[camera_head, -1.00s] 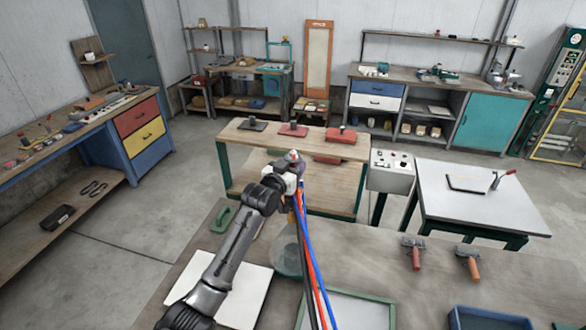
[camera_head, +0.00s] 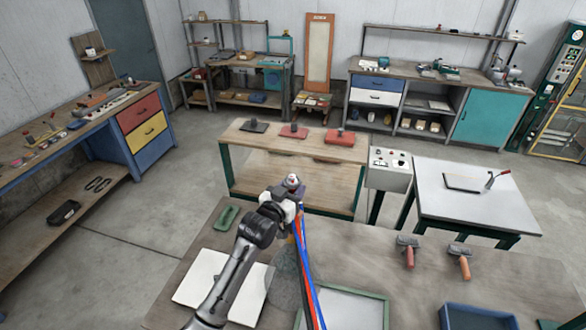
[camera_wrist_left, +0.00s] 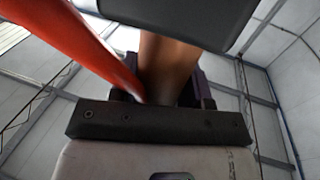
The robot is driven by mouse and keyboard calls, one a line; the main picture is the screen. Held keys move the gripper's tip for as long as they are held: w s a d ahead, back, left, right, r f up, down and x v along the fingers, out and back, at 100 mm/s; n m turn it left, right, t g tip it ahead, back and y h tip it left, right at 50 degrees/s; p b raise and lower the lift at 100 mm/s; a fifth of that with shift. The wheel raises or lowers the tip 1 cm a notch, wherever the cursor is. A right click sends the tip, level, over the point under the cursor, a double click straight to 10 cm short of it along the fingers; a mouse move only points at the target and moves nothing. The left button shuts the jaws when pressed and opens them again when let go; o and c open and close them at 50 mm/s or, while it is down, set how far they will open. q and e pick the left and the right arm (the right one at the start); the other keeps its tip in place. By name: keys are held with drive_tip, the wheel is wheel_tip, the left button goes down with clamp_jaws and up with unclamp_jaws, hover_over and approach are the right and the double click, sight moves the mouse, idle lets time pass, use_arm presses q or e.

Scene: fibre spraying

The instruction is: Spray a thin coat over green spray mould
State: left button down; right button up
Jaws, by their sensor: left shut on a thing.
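My left gripper (camera_head: 291,198) is held over the front table, shut on a spray tool with red, blue and dark hoses (camera_head: 311,262) trailing from it. In the left wrist view an orange-brown handle (camera_wrist_left: 168,62) shows above the gripper body, with a red hose (camera_wrist_left: 75,42) beside it. A grey, speckled, cone-like patch (camera_head: 285,283) lies below the tool; I cannot tell whether it is spray or a solid shape. A green-framed panel (camera_head: 366,292) lies right of it, partly covered by the hoses. A small green piece (camera_head: 227,217) lies to the left. My right gripper is out of view.
A white board (camera_head: 200,282) lies partly under my left arm. Two orange-handled tools (camera_head: 460,262) and a blue tray (camera_head: 475,318) are on the front table's right side. A wooden bench (camera_head: 240,134) with red and dark blocks stands behind, beside a control box (camera_head: 390,170).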

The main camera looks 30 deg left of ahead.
use_arm(q)
drive_tip(key=s+d, duration=0.4)
drive_tip(key=s, duration=0.4)
drive_tip(key=shift+d+r+b, duration=0.15)
drive_tip(key=shift+d+b, duration=0.15)
drive_tip(key=shift+b, duration=0.05)
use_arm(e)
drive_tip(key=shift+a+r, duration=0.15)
use_arm(q)
drive_tip(key=shift+s, duration=0.1)
drive_tip(key=w+d+b, duration=0.4)
drive_tip(key=d, duration=0.9)
drive_tip(key=w+d+b, duration=0.4)
drive_tip(key=d+b, duration=0.1)
drive_tip(key=d, duration=0.7)
drive_tip(key=w+d+b, duration=0.4)
drive_tip(key=d+b, duration=0.1)
drive_tip(key=d, duration=0.8)
drive_tip(key=shift+w+d, duration=0.25)
drive_tip(key=shift+d, duration=0.1)
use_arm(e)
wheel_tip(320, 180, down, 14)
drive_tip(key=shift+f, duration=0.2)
